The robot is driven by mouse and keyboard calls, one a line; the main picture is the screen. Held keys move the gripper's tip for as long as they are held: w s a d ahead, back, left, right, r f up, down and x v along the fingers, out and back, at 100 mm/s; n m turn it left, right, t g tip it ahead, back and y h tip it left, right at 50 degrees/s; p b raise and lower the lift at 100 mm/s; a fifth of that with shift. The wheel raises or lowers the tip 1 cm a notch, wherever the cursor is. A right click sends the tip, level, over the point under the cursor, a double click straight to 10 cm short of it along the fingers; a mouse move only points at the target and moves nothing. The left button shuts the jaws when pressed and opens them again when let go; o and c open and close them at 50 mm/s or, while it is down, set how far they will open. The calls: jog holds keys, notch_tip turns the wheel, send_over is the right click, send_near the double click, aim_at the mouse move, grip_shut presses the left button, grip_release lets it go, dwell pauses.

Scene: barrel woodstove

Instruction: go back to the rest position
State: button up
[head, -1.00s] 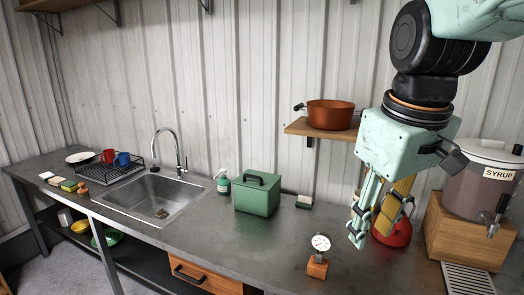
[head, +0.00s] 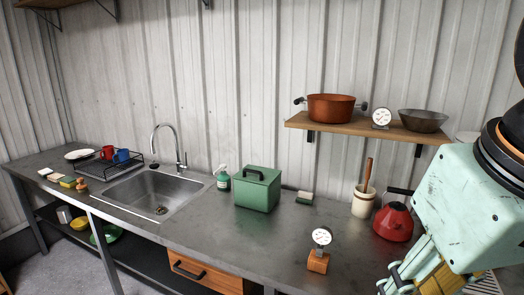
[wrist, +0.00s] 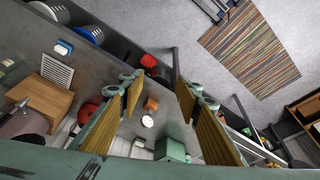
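My gripper (wrist: 160,86) is open in the wrist view, with its two yellow-padded fingers well apart and nothing between them. In the head view my gripper (head: 412,280) is at the lower right, with its fingers partly cut off by the frame edge. The upper part of my arm is mostly out of view on the right.
A dial gauge on a wooden block (head: 319,250), a green box (head: 257,189) and a crock (head: 363,203) stand on the counter (head: 225,235). A shelf (head: 350,126) holds a pot (head: 331,107) and a bowl (head: 423,121). The sink (head: 165,190) is left.

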jog(key=shift+s+f+m, duration=0.2)
jog(key=shift+s+f, duration=0.1)
jog(key=shift+s, duration=0.4)
jog(key=shift+s+f+m, duration=0.2)
jog(key=shift+s+f, duration=0.1)
jog(key=shift+s, duration=0.4)
dwell(0.3)
